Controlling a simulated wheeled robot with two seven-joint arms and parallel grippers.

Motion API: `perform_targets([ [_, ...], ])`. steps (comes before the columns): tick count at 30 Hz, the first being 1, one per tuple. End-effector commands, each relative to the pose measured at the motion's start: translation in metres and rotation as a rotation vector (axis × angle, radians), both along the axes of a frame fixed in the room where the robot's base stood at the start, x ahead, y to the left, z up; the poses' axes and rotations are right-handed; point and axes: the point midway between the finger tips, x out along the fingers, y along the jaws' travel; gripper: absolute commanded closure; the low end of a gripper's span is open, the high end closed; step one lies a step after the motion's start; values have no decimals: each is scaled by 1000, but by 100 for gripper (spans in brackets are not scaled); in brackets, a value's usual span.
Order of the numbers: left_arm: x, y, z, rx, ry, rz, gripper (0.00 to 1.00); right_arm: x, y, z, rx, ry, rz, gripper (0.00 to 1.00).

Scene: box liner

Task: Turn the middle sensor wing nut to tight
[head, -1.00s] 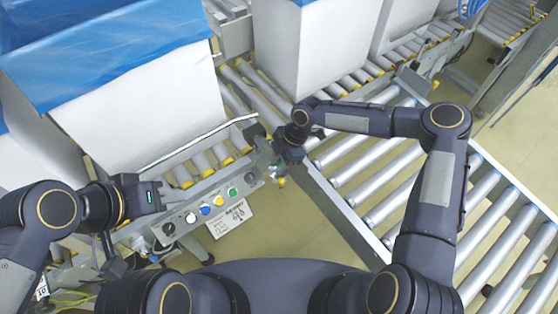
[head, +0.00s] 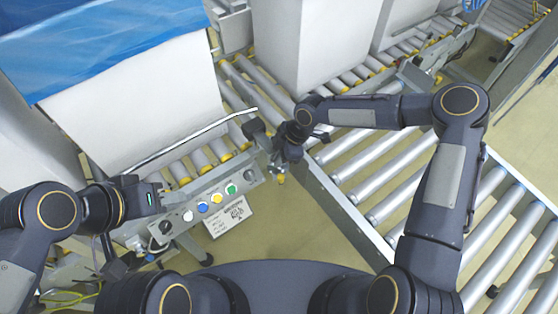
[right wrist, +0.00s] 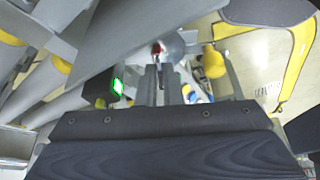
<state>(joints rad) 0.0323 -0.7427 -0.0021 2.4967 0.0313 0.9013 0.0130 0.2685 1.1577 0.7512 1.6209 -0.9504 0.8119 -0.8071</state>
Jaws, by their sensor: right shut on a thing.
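My right gripper (head: 279,172) is at the end of the control-panel rail, pointing down beside a small yellow part (head: 281,180). In the right wrist view its narrow fingers (right wrist: 160,84) are close together, shut on a small part. A rounded silver piece with a red spot (right wrist: 165,48) shows at the tips. I take the held part for the wing nut; its wings and angle are hidden. A black sensor (right wrist: 101,88) with a lit green face is left of the fingers. My left gripper (head: 150,198) is by the panel's left end; its fingers cannot be made out.
A grey panel (head: 178,210) with white, blue, yellow and green buttons lies between my grippers, with a label (head: 230,216) below. A large white box with blue liner (head: 150,95) stands behind. Roller conveyors (head: 375,205) fill the right. Floor shows in front of the panel.

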Motion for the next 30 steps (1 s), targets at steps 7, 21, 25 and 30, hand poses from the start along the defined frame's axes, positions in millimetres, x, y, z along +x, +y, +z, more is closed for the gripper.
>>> perform_targets([
  [7, 0, 0, -1, 0, 0, 0, 64, 0, 0, 1, 2, 0, -17, 100],
  [21, 0, 0, -1, 0, -1, 0, 64, 0, 0, 0, 2, 1, -15, 72],
  [25, 0, 0, -1, 0, -1, 0, 64, 1, -2, 5, 2, -1, -16, 72],
  [30, 0, 0, -1, 0, 0, 0, 64, 3, -12, 29, 1, -4, -18, 72],
])
